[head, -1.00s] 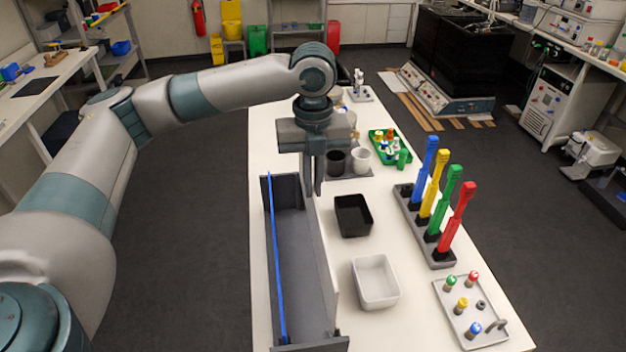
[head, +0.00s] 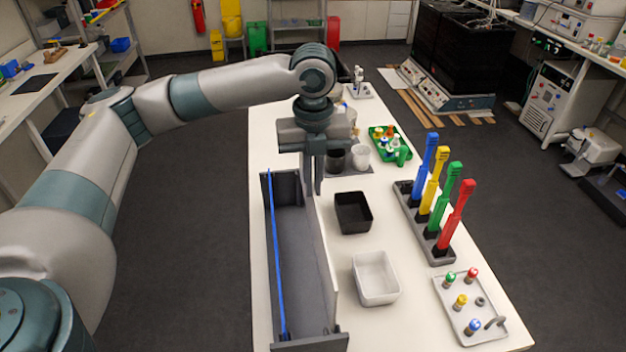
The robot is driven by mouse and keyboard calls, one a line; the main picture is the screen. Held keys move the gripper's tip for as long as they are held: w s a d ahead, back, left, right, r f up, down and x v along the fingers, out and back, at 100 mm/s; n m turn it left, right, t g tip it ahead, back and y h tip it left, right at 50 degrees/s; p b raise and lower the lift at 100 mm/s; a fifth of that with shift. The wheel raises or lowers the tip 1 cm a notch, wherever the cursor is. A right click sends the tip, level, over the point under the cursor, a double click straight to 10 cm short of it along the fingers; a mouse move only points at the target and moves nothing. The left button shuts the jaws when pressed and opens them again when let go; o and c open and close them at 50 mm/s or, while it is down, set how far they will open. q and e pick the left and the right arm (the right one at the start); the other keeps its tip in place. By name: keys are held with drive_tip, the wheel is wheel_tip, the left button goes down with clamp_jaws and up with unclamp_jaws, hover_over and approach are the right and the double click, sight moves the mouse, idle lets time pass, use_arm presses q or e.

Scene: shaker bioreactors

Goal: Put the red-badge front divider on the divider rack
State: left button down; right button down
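A long grey open rack (head: 298,262) lies lengthwise on the white table, with a thin blue-edged panel (head: 276,255) standing along its left side. A tall grey panel (head: 325,265) with a pale edge stands along its right side. My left gripper (head: 313,191) points down at the far end of that right panel, with its two fingers close together. I cannot tell whether they hold the panel edge or are just beside it. No red badge shows on any panel, so I cannot tell which one is the red-badge front divider. My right gripper is out of view.
Right of the rack are a black bin (head: 353,213) and a white bin (head: 375,279). A grey stand (head: 413,214) holds blue, yellow, green and red upright handles. A pale tray (head: 460,318) with small coloured-top pieces is at front right. A green tray (head: 377,133) and cups are behind.

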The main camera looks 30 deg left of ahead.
sight(313, 206)
use_arm(q)
drive_tip(key=shift+f, duration=0.45)
drive_tip(key=shift+f, duration=0.1)
drive_tip(key=shift+f, duration=0.5)
drive_tip(key=shift+f, duration=0.25)
idle(0.5)
drive_tip(key=shift+f+p, duration=0.35)
drive_tip(key=shift+f, duration=0.2)
drive_tip(key=shift+f, duration=0.15)
idle(0.5)
drive_tip(key=shift+f, duration=0.75)
idle(0.3)
drive_tip(key=shift+f, duration=0.65)
drive_tip(key=shift+f, duration=0.1)
idle(0.5)
